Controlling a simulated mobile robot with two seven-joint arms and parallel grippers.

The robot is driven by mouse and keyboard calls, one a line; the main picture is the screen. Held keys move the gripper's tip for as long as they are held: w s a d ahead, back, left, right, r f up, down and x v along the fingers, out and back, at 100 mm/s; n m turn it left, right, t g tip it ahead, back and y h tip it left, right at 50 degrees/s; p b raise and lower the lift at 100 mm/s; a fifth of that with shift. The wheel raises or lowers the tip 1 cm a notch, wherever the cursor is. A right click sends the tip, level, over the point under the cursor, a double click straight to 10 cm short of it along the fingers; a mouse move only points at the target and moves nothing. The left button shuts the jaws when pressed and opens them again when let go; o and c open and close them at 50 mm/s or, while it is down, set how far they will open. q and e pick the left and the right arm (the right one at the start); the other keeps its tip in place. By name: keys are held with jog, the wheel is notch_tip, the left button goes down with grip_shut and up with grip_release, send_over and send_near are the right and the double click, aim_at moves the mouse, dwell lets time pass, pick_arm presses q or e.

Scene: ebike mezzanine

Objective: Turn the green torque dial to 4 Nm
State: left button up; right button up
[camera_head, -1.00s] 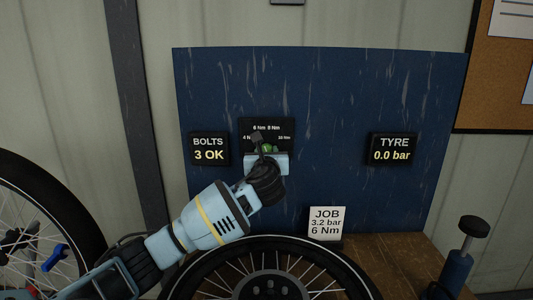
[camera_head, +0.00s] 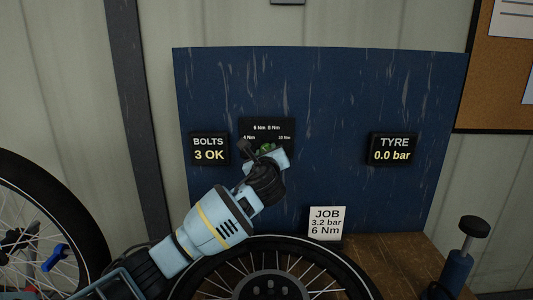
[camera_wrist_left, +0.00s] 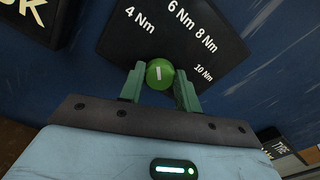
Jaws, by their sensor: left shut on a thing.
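The green torque dial (camera_wrist_left: 160,74) sits at the bottom of its black scale plate, marked 4, 6, 8 and 10 Nm. In the left wrist view its short white mark points nearly straight up, between the 4 Nm and 6 Nm labels. My left gripper (camera_wrist_left: 160,88) is shut on the dial, one finger on each side. In the head view the dial (camera_head: 267,148) is partly hidden by my left gripper (camera_head: 264,152), which is tilted; the black scale plate (camera_head: 267,124) shows above it. My right gripper is out of view.
The plate is on a blue board (camera_head: 330,90) with a BOLTS display (camera_head: 209,149) reading 3 OK and a TYRE display (camera_head: 393,149) reading 0.0 bar. A JOB card (camera_head: 327,223) reads 3.2 bar, 6 Nm. A wheel (camera_head: 335,258) stands below, close to my left arm.

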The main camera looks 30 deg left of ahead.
pick_arm(q)
jog(key=shift+n, duration=1.6)
jog(key=o, duration=1)
jog(key=shift+s, duration=0.1)
